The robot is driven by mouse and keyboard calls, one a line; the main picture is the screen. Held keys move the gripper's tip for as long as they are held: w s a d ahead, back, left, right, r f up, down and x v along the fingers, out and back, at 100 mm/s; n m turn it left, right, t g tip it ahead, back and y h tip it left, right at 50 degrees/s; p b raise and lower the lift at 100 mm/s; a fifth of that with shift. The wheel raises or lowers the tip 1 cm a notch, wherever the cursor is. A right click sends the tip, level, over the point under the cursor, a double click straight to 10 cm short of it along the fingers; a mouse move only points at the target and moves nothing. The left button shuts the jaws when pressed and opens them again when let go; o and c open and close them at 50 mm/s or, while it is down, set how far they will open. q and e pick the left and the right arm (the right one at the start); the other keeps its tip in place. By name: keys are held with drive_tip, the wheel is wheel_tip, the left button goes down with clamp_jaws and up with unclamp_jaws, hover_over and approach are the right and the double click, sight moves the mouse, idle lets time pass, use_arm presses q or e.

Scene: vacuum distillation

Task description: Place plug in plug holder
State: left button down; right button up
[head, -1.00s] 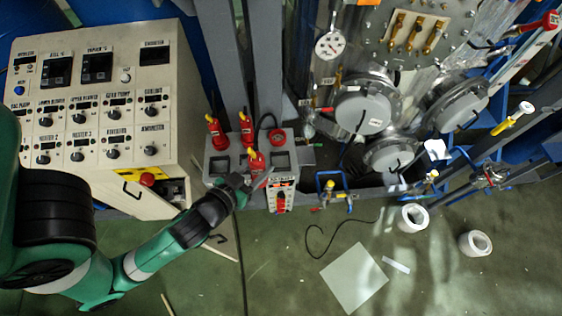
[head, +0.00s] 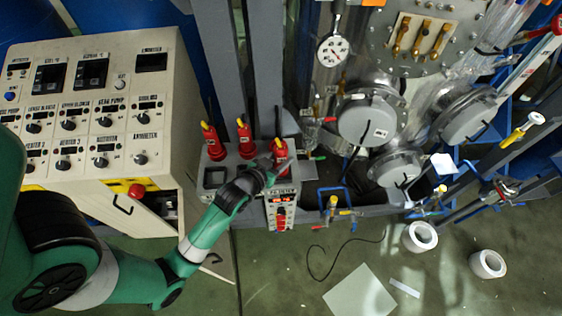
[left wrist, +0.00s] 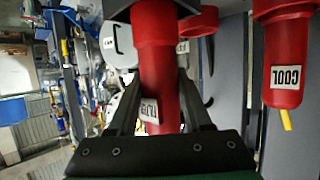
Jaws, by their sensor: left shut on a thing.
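My left gripper (head: 272,166) is shut on a red plug (head: 280,156) with a white label. The plug also shows between the fingers in the left wrist view (left wrist: 155,65). In the head view the plug is over the right back part of the grey plug holder (head: 297,181). In the left wrist view a red round part (left wrist: 198,27) shows just beyond the held plug. I cannot tell whether the plug is seated. Two other red plugs, one at the left (head: 213,144) and one in the middle (head: 245,141), stand upright in the holder. My right gripper is not in view.
A white control panel (head: 85,140) with several knobs stands left of the holder. A grey post (head: 227,70) rises behind it. Glass vessels with grey lids (head: 366,122) and blue-framed valves stand to the right. A loose black cable (head: 345,250) lies on the open green floor.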

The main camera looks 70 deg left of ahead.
use_arm(q)
drive_tip(key=shift+f, duration=0.9)
drive_tip(key=shift+f, duration=0.1)
drive_tip(key=shift+c, duration=1.6)
unclamp_jaws()
drive_tip(key=shift+s+d, duration=0.15)
drive_tip(key=shift+s, duration=0.05)
drive_tip(key=v, duration=1.1)
drive_tip(key=shift+s+r, duration=0.25)
drive_tip(key=shift+r, duration=0.05)
drive_tip(key=shift+d, duration=0.15)
